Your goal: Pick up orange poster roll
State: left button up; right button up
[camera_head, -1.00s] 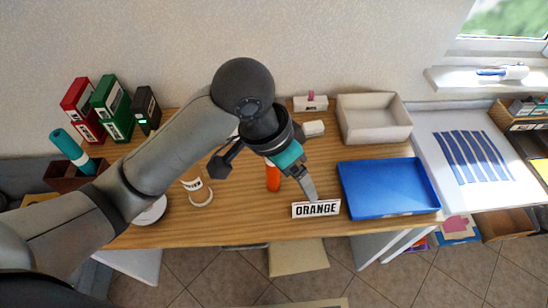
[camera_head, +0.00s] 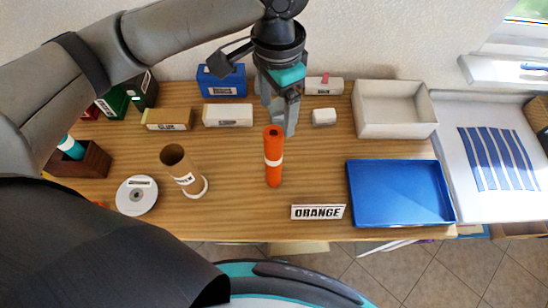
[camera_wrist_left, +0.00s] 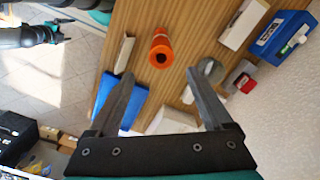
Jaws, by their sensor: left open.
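The orange poster roll (camera_head: 273,158) stands upright on the wooden desk, with a pale band around its middle. In the left wrist view the orange poster roll (camera_wrist_left: 161,48) shows from above, beyond and between the open fingertips. My left gripper (camera_head: 282,128) is open and empty, pointing down just behind and above the roll's top. In the left wrist view the left gripper (camera_wrist_left: 164,82) shows two dark fingers spread apart. An "ORANGE" sign (camera_head: 318,212) stands in front, to the right of the roll.
A blue tray (camera_head: 400,164) and a white bin (camera_head: 395,130) stand at the right. A brown cardboard tube (camera_head: 177,160) and a disc (camera_head: 137,196) are at the left. Boxes, including a blue one (camera_head: 222,84), line the back. Bare desk surrounds the roll.

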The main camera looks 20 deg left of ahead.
aim_at(273, 133)
pick_arm(q)
notch_tip(273, 133, down, 3)
jog(key=shift+f, duration=0.55)
jog(key=shift+a+f, duration=0.1)
jog(key=shift+f, duration=0.3)
jog(key=f, duration=0.4)
jog(key=shift+s+a+f+b, duration=0.1)
jog(key=shift+a+f+b, duration=0.1)
jog(key=shift+b, duration=0.2)
jog(key=shift+r, duration=0.1)
pick_arm(e)
jog(key=shift+w+a+f, duration=0.1)
jog(key=shift+w+f, duration=0.15)
jog(key=shift+w, duration=0.25)
jog(key=shift+w+a+f, duration=0.1)
jog(key=shift+w+f, duration=0.1)
jog(key=shift+w, duration=0.25)
pick_arm(q)
jog(key=c, duration=0.3)
grip_shut()
pick_arm(e)
jog(key=shift+s+d, duration=0.1)
jog(key=shift+s, duration=0.15)
